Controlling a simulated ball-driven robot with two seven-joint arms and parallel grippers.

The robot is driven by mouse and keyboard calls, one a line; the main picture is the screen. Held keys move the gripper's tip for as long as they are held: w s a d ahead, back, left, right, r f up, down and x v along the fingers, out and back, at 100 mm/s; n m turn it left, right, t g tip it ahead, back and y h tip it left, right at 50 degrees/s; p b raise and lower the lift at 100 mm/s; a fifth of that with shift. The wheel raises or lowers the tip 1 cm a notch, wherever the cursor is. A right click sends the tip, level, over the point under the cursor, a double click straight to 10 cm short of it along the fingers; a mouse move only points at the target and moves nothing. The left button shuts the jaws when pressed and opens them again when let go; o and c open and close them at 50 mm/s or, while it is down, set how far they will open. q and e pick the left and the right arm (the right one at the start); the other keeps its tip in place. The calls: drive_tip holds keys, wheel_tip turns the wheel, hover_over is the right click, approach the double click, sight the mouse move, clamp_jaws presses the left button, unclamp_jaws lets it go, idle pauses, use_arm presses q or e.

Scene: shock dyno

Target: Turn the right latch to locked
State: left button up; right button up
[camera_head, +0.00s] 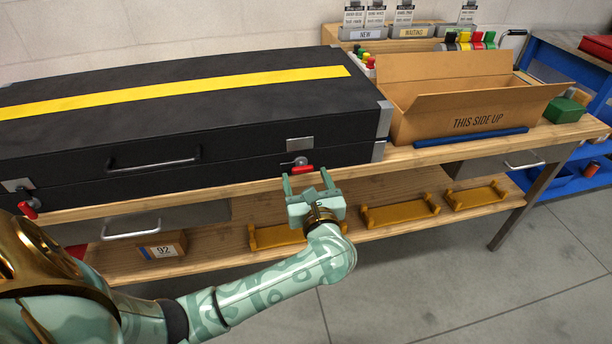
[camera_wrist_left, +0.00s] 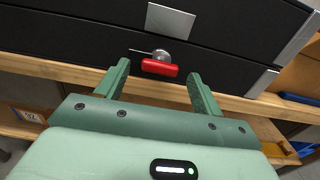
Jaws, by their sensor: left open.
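A long black case (camera_head: 230,115) with a yellow stripe lies closed on the wooden bench. Its right latch has a red handle (camera_head: 302,170) on a round metal pivot, below a metal plate. In the left wrist view the red handle (camera_wrist_left: 159,67) lies nearly level, extending to both sides below the pivot. My left gripper (camera_head: 309,177) is open and empty in front of this latch, with the handle framed between its fingers (camera_wrist_left: 160,82) but apart from them. The left latch's red handle (camera_head: 28,210) hangs at a slant at the case's left end. My right gripper is not in view.
An open cardboard box (camera_head: 460,105) stands right of the case, with a blue bar (camera_head: 470,137) in front of it. The bench front edge (camera_head: 400,160) runs just below the latch. Yellow brackets (camera_head: 400,213) sit on the lower shelf. A drawer handle (camera_head: 132,230) sticks out at left.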

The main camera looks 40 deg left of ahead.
sight(302, 167)
use_arm(q)
drive_tip(key=shift+x, duration=1.2)
drive_tip(key=c, duration=1)
